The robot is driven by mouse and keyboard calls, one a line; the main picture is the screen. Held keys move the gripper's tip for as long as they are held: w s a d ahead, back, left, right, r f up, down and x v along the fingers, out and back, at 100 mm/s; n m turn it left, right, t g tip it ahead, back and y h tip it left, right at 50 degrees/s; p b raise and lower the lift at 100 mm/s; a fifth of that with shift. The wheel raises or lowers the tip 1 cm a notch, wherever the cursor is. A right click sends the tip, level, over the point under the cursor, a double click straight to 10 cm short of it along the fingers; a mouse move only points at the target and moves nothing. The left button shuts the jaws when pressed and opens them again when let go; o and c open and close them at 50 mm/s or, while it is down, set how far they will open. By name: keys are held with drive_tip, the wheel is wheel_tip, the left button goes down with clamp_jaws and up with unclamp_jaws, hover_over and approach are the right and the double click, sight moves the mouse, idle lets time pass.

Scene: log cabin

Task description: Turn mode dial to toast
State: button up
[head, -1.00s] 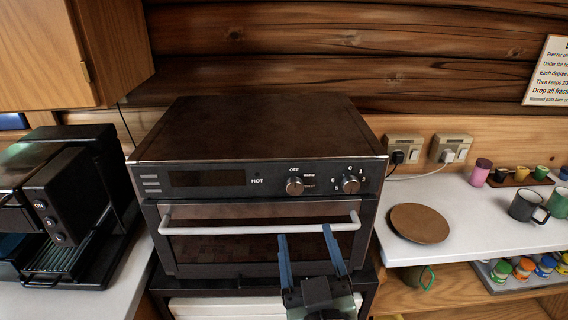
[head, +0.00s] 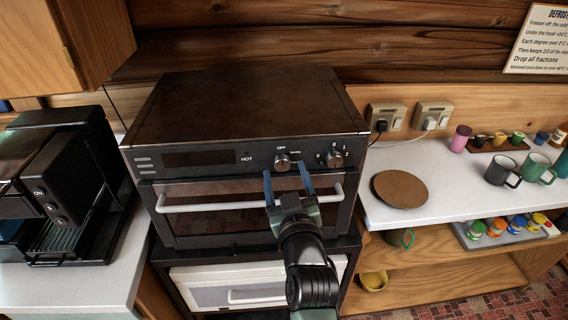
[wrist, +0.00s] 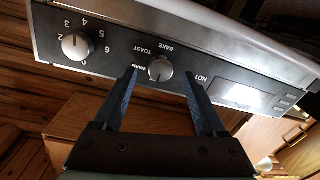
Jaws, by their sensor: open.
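The toaster oven (head: 235,100) stands with its front panel towards me. Its round silver mode dial (head: 282,161) is on the right half of the panel, below the word OFF. In the wrist view, which is turned over, the mode dial (wrist: 160,69) has the labels BAKE and TOAST beside it. I cannot tell which label its pointer faces. My gripper (head: 285,171) is open and empty in front of the panel. In the wrist view its blue fingers (wrist: 160,76) lie on either side of the mode dial, not closed on it.
A numbered second knob (head: 335,158) sits right of the mode dial. The oven door's handle (head: 225,206) runs below the panel. A coffee machine (head: 55,195) stands left. A brown round board (head: 401,189) and mugs (head: 502,171) are on the right counter.

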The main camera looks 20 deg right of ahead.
drive_tip(key=shift+x, duration=0.95)
drive_tip(key=shift+c, duration=0.3)
clamp_jaws()
